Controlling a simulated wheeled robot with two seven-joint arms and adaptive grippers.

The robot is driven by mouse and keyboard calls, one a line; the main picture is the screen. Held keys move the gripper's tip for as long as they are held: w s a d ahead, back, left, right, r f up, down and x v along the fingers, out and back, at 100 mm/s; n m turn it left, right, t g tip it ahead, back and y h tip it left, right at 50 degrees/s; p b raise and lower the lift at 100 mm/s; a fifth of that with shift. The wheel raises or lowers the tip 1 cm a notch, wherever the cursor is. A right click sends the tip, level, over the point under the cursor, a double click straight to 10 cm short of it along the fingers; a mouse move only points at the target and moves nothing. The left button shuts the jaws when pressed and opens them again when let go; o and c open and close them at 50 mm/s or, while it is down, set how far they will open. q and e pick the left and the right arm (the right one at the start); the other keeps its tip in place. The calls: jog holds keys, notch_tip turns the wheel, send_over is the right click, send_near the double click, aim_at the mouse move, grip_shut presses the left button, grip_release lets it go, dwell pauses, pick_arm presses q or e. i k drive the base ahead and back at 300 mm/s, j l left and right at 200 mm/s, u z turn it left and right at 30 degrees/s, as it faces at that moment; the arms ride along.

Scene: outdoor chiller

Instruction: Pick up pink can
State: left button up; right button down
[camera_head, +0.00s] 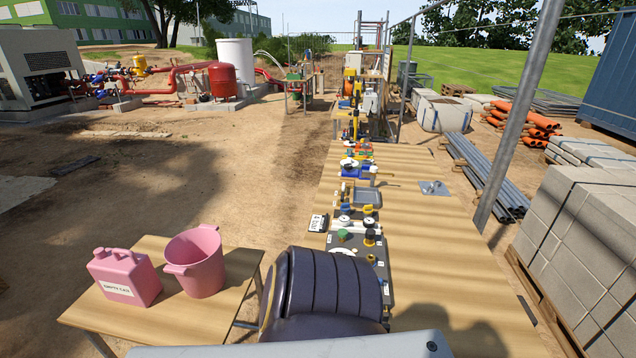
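A pink can (125,276) with a top handle, a short spout and a white label on its front stands upright on a small wooden table (190,322) at the lower left. A pink bucket (196,263) with side handles stands just right of it on the same table. Neither of my grippers shows in the head view. A dark ribbed rounded part at the bottom middle looks like a part of my own body and hides some of the tables' near ends.
A long wooden workbench (420,260) with valves, gauges and small trays runs away from me on the right. Bare ground left of the bench is mostly open.

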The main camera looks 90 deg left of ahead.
aim_at(125, 276)
jog(key=u, duration=4.4)
